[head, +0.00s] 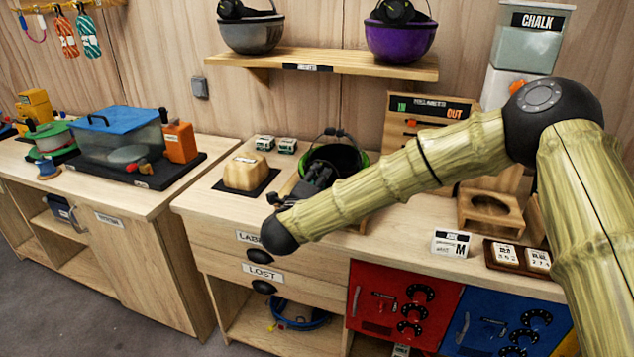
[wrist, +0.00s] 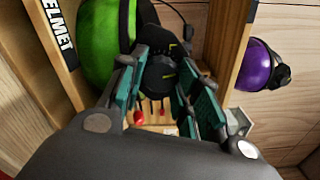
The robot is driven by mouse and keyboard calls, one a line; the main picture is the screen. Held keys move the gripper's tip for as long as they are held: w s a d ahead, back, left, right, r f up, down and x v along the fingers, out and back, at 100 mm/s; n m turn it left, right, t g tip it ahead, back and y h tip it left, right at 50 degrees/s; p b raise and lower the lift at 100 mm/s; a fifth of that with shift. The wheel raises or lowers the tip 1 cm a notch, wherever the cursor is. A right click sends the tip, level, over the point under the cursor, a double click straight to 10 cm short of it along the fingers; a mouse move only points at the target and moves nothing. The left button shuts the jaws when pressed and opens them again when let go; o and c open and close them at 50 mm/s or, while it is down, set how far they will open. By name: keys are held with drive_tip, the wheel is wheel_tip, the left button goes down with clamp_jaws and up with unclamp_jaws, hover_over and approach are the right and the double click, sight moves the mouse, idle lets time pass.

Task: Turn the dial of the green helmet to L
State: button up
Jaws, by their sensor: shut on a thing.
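The green helmet (head: 363,160) sits upside down on the counter, its dark inside facing up, partly hidden by my gripper and arm. In the wrist view the green shell (wrist: 104,45) fills the upper left. Its black dial (wrist: 162,78) with yellow marks lies between my teal-padded fingers. My gripper (wrist: 168,92) is shut on the dial; in the head view my gripper (head: 318,174) is at the helmet's near side. I cannot read the dial's setting.
A yellowish block (head: 245,172) on a dark mat stands left of the helmet. A white card marked M (head: 451,244) stands to the right. Grey (head: 251,34) and purple (head: 400,40) helmets sit on the shelf above. A wooden board (head: 428,112) stands behind.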

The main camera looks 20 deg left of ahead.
drive_tip(key=n, duration=0.5)
drive_tip(key=shift+n, duration=2.1)
drive_tip(key=o, duration=1.1)
drive_tip(key=shift+c, duration=0.2)
drive_tip(key=shift+s, duration=0.1)
drive_tip(key=s, duration=1.1)
drive_tip(key=shift+s+a, duration=0.2)
drive_tip(key=shift+s, duration=0.2)
